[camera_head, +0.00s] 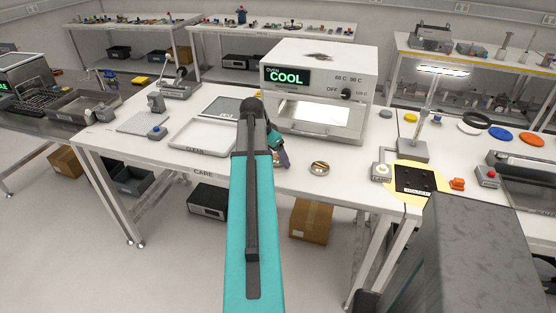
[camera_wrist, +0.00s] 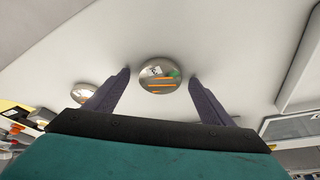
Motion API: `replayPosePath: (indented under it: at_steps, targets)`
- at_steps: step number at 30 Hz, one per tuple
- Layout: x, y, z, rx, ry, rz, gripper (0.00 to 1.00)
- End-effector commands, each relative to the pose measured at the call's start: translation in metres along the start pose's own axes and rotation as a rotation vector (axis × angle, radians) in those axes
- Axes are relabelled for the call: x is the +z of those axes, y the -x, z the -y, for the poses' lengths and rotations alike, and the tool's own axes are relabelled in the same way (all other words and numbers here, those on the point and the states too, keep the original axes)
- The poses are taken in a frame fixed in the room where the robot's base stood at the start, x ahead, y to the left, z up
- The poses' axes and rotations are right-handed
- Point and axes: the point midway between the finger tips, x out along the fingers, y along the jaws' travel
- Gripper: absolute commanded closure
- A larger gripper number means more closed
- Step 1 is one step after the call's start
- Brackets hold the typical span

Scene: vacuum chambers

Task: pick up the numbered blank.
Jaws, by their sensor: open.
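My gripper (camera_head: 284,160) hangs low over the front of the white table, left of a small round metal piece (camera_head: 319,168) with orange on top. In the wrist view my gripper (camera_wrist: 159,73) is open. A round silvery disc (camera_wrist: 158,86), with orange stripes, a small white label and a green spot, shows between its fingertips, and the fingers do not appear to touch it. This may be the numbered blank, but I cannot read a number. My arm seems to hide this disc in the head view. Another round piece (camera_wrist: 83,91) shows beyond the left finger.
The oven (camera_head: 322,85) marked COOL stands behind my gripper. A tray (camera_head: 201,137) marked CLEAN lies left of my arm. A lamp stand (camera_head: 413,148) and a black pad on yellow (camera_head: 416,180) are to the right. Bare table surrounds the disc.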

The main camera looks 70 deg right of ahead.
Motion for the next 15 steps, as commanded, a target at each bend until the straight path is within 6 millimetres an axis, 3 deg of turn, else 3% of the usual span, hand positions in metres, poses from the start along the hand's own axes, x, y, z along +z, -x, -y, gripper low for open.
replayPosePath:
  at_steps: [12, 15]
  targets:
    - [-0.0002, 0.0000, -0.0002, 0.000, 0.000, 0.000, 0.24]
    - [-0.0003, 0.0000, -0.0003, 0.000, 0.000, 0.000, 0.38]
